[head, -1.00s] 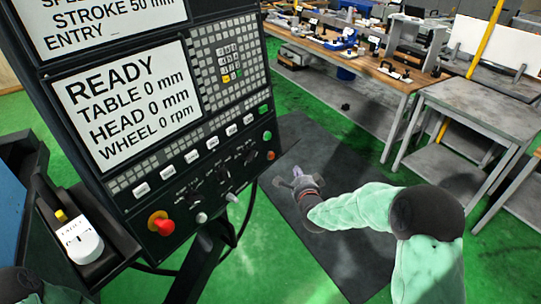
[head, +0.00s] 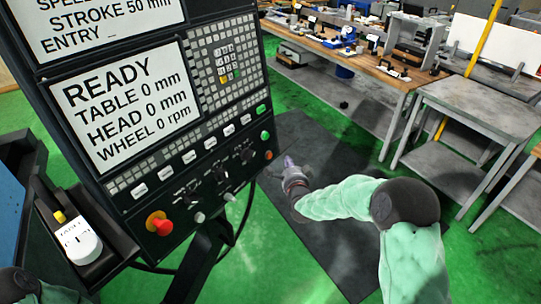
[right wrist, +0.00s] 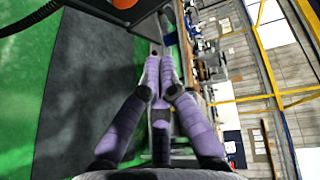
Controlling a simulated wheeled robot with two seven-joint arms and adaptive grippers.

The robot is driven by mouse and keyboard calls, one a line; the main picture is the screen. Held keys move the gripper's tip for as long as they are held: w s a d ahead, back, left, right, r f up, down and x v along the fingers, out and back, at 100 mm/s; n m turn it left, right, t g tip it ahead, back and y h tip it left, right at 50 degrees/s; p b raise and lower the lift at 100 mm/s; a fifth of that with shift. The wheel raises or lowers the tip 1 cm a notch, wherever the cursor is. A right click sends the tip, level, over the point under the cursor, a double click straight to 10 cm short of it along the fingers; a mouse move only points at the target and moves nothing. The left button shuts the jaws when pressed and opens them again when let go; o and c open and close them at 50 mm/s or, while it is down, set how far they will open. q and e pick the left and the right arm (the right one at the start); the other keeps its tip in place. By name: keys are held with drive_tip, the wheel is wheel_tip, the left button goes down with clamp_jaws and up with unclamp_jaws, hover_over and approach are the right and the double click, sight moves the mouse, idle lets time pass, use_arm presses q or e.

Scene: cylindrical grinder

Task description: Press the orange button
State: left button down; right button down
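The orange button (head: 268,155) is a small round button at the lower right edge of the dark control panel, below a green button (head: 265,135). In the right wrist view, part of an orange round thing (right wrist: 124,3) shows at the top edge. My right gripper (head: 287,160) is just right of the orange button in the head view, with a visible gap between them. In the right wrist view its purple fingers (right wrist: 161,52) come together at the tips, shut with nothing seen between them. My left gripper is out of view; only part of its arm shows at bottom left.
A red mushroom knob (head: 159,224) on a yellow collar is at the panel's lower left. The panel's screen (head: 125,105) reads READY. A wooden workbench (head: 375,72) and a grey table (head: 480,110) stand behind. Open floor with a dark mat (head: 320,220) lies below my right arm.

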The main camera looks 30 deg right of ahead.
sight(269, 156)
drive_tip(key=shift+w+a+f+b, duration=0.15)
drive_tip(key=shift+w+a, duration=0.2)
drive_tip(key=shift+w, duration=0.4)
drive_tip(key=shift+w+a+f+b, duration=0.15)
drive_tip(key=shift+w+a, duration=0.25)
drive_tip(key=shift+w, duration=0.3)
drive_tip(key=shift+w+a+f+b, duration=0.15)
drive_tip(key=shift+w+a, duration=0.2)
drive_tip(key=shift+w, duration=0.4)
drive_tip(key=shift+w+a+b, duration=0.2)
drive_tip(key=shift+w+b, duration=0.2)
drive_tip(key=shift+b, duration=0.05)
